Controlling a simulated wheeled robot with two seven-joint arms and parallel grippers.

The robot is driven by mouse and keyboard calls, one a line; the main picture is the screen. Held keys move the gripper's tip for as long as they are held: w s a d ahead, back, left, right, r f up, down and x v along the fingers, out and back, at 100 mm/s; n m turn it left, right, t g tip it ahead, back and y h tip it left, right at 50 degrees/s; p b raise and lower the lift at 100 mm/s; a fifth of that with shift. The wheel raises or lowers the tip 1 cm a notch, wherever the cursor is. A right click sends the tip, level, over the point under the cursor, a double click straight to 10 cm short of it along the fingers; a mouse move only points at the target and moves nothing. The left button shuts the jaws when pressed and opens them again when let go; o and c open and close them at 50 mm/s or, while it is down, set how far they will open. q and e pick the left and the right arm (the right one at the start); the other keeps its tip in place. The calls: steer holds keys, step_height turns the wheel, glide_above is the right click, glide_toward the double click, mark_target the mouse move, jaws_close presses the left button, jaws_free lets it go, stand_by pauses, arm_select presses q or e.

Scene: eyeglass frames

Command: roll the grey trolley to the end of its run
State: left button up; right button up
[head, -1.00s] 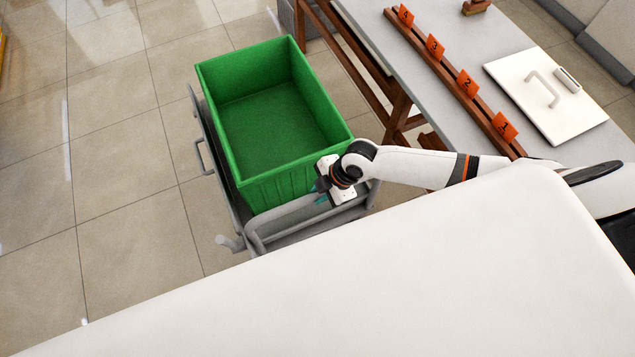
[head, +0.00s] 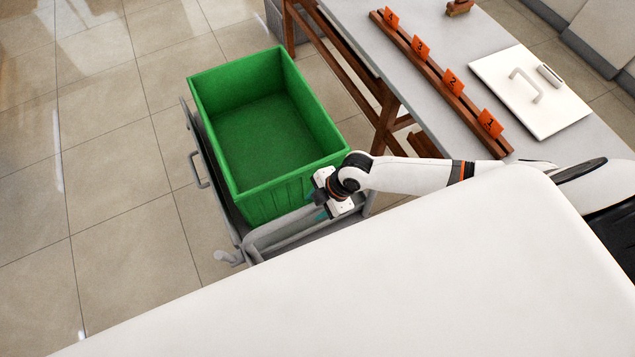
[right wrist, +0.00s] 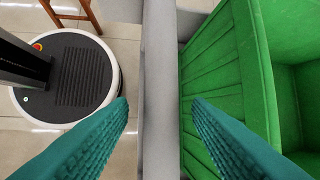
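The grey trolley (head: 287,230) stands on the tiled floor and carries a large, empty green crate (head: 262,187). My right gripper (head: 322,208) is at the trolley's near end, by the grey push bar. In the right wrist view the bar (right wrist: 160,95) runs between the two teal fingers (right wrist: 160,108). A narrow gap shows on each side of the bar, so the fingers look apart around it rather than pressed on it. The crate (right wrist: 225,95) is right of the bar there. My left gripper is not in view.
A grey table (head: 440,112) stands right of the trolley, with a brown rail of orange numbered markers (head: 453,83) and a white board with a handle (head: 545,105). Its wooden legs (head: 385,125) are close to the crate. Open tiled floor (head: 110,140) lies to the left.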

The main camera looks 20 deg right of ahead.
steer(key=b+v, duration=0.1)
steer(key=v, duration=1.1)
